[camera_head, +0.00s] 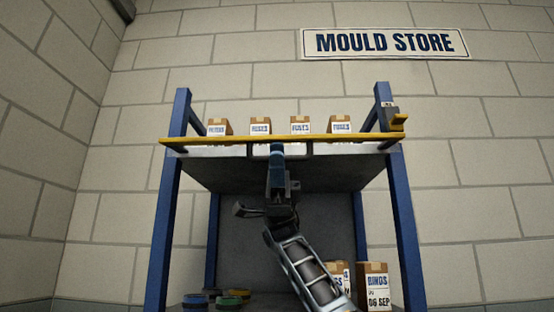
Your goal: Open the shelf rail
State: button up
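The yellow shelf rail (225,139) lies level across the front of the upper shelf (215,151), spanning the two blue front posts. At its right end a dark bracket with a yellow piece (394,119) sits on the right post. My gripper (277,149) points up just below the middle of the rail, in front of the shelf's front edge. Its tip looks close to the rail; I cannot tell if they touch. Its fingers are too small and dark to tell open from shut.
Several small labelled boxes (300,126) stand on the upper shelf behind the rail. Below, a cardboard box marked RINGS (376,286) stands at right, another is partly hidden by my arm, and coloured round items (231,300) lie at left. Blue posts (167,210) flank the opening.

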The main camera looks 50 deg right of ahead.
jog(key=shift+w+d+f, duration=0.1)
jog(key=shift+w+d, duration=0.1)
jog(key=shift+d, duration=0.2)
jog(key=shift+a, duration=0.15)
dwell(0.4)
